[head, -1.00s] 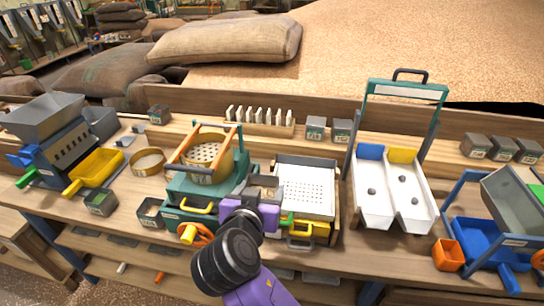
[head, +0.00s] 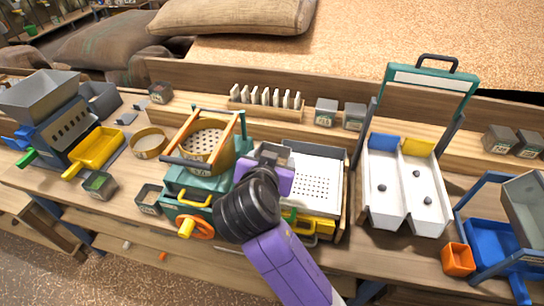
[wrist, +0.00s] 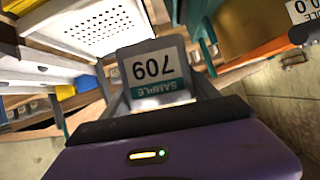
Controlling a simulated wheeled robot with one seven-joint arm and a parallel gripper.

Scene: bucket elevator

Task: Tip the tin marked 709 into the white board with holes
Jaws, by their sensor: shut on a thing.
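My gripper (head: 266,176) is shut on a dark grey tin, held over the left side of the white board with holes (head: 318,187). In the wrist view the tin's label (wrist: 154,72) reads 709 and SAMPLE, upside down in the picture. In the head view the tin (head: 275,150) is partly hidden behind my gripper and wrist. Its contents cannot be seen. The board lies in a wooden-sided frame and looks empty where it shows; its perforated face also appears at upper left in the wrist view (wrist: 100,28).
A teal machine with a round sieve (head: 204,143) stands just left of my gripper. A white two-channel chute (head: 405,190) with a tall teal frame is right of the board. Yellow and green handles (head: 315,224) are at the board's front. Several grey tins (head: 326,112) stand on the back shelf.

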